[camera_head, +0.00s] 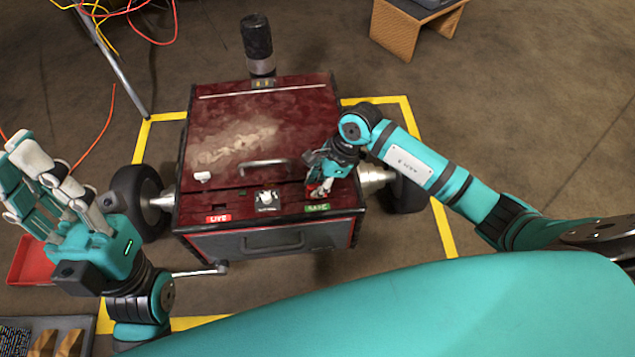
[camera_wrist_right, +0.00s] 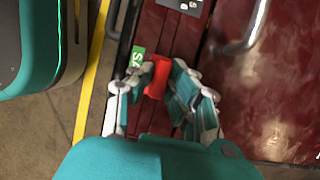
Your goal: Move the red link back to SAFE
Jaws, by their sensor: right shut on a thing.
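The red link (camera_wrist_right: 157,79) shows between the fingers of my right gripper (camera_wrist_right: 160,88) in the right wrist view. The gripper is shut on it, close over the machine's top panel beside the green SAFE label (camera_wrist_right: 138,57). In the head view my right gripper (camera_head: 322,188) hides most of the link, just above the SAFE label (camera_head: 317,207). I cannot tell whether the link is seated. The red LIVE label (camera_head: 218,218) is at the panel's left, with a dark slot above it. My left gripper (camera_head: 40,170) is empty, fingers spread, left of the machine.
The dark red wheeled machine (camera_head: 225,100) stands inside a yellow floor outline (camera_head: 405,110). A grey switch (camera_head: 267,198) sits mid-panel, and a lid handle (camera_head: 265,163) rises behind it. A red tray (camera_head: 30,260) lies at the left. A wooden stand (camera_head: 395,30) is at the back.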

